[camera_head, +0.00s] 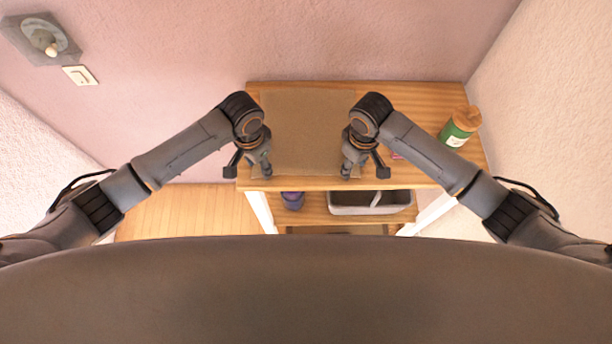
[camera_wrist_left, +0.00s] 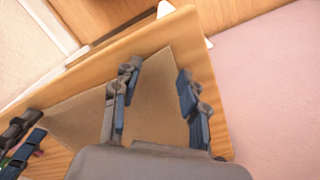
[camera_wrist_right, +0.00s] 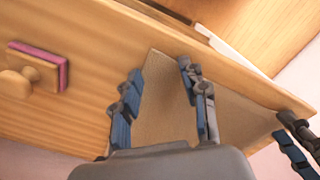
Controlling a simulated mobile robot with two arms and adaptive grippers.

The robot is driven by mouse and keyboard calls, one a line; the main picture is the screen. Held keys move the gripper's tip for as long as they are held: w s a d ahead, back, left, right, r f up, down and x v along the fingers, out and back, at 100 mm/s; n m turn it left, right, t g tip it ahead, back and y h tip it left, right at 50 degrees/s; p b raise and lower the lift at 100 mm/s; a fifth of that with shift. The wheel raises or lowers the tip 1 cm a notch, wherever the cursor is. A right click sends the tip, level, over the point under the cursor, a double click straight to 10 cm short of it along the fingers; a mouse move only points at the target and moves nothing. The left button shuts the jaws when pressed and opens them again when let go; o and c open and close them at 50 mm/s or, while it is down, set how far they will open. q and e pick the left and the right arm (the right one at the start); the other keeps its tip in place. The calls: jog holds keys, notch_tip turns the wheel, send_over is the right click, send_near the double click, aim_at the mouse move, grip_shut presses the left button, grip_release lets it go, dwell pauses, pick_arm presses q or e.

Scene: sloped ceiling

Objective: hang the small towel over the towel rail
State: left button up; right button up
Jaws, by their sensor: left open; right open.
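The small towel is a flat tan-brown cloth (camera_head: 305,125) lying on the wooden top of a shelf unit, between my two grippers. My left gripper (camera_head: 250,170) is open and empty at the towel's front left corner. In the left wrist view the towel (camera_wrist_left: 155,115) shows between and below its fingers (camera_wrist_left: 157,72). My right gripper (camera_head: 365,170) is open at the towel's front right corner. In the right wrist view the towel (camera_wrist_right: 165,105) shows between its fingers (camera_wrist_right: 160,70). I cannot tell whether the fingertips touch the cloth. I cannot make out a towel rail in any view.
A green jar with a wooden lid (camera_head: 460,126) stands right on the wooden top (camera_head: 440,105). A knobbed wooden block with a pink layer (camera_wrist_right: 38,68) is near my right gripper. A pale bin (camera_head: 370,204) and a purple item (camera_head: 293,200) sit on the lower shelf. Walls close in behind and right.

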jog(key=shift+f, duration=0.1)
pick_arm(q)
jog(key=shift+s+f, duration=0.1)
jog(key=c, duration=0.7)
pick_arm(e)
jog(key=shift+s, duration=0.1)
jog(key=c, duration=0.7)
pick_arm(q)
grip_shut()
pick_arm(e)
grip_shut()
pick_arm(q)
jog(key=shift+a, duration=0.1)
pick_arm(e)
jog(key=shift+d+f, duration=0.1)
pick_arm(q)
jog(key=shift+f, duration=0.1)
